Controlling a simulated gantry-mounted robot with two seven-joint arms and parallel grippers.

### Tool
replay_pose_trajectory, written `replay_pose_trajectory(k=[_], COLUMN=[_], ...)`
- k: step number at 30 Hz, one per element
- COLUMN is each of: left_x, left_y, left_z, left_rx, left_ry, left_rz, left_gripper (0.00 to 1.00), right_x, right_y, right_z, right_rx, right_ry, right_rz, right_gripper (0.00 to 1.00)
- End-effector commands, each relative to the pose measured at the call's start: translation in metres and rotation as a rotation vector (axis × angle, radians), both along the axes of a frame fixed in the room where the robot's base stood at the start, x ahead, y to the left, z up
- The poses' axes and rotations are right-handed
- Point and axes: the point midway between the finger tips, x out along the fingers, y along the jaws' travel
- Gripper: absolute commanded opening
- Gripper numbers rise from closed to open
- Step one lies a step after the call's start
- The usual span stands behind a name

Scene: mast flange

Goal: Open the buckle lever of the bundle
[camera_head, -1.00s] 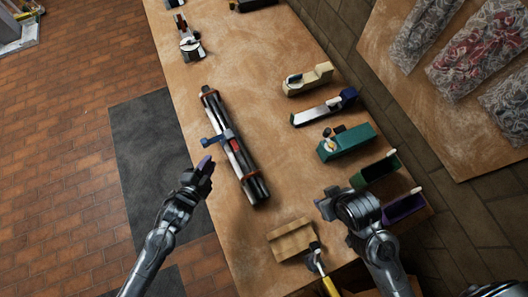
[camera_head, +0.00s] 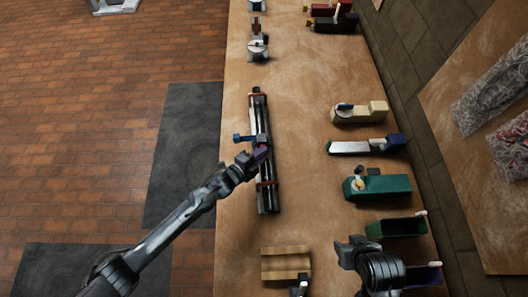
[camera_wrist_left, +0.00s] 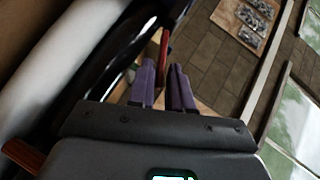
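A red bar, seemingly the lever (camera_wrist_left: 164,48), shows at the gap between the fingertips; contact cannot be told. My right gripper (camera_head: 347,252) hangs over the bench's lower right, its fingers unclear.
Cream (camera_head: 358,112), silver-blue (camera_head: 365,146) and teal (camera_head: 377,186) tools line the bench's right side, with a green open bin (camera_head: 397,227) and a purple bin (camera_head: 424,274) below. A wooden block (camera_head: 286,263) lies below the bundle. A small vise-like device (camera_head: 258,47) stands above it.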

Motion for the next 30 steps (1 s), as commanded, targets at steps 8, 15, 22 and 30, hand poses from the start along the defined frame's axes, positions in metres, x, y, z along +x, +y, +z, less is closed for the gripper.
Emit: replay_pose_trajectory(k=[8,15,22,30], left_x=[0.0123,0.0126,0.0126,0.0131], left_y=[-0.0101,-0.0102,-0.01,-0.0098], left_z=[-0.0048,-0.0053,-0.0052,-0.0031], left_rx=[-0.002,-0.001,-0.001,-0.004], left_ry=[0.0,0.0,0.0,0.019], left_rz=[-0.001,-0.001,-0.001,-0.001], left_gripper=[0.19,0.19,0.0,0.0], right_x=[-0.0004,-0.0009,-0.0012,-0.0012], right_y=[-0.0028,-0.0035,-0.0028,-0.0012], right_z=[-0.0022,-0.0025,-0.0027,0.0011], right_rx=[-0.011,-0.014,-0.011,-0.004], right_ry=[0.0,0.002,0.002,0.003], right_rz=[0.006,0.008,0.006,0.001], right_gripper=[0.43,0.43,0.43,0.43])
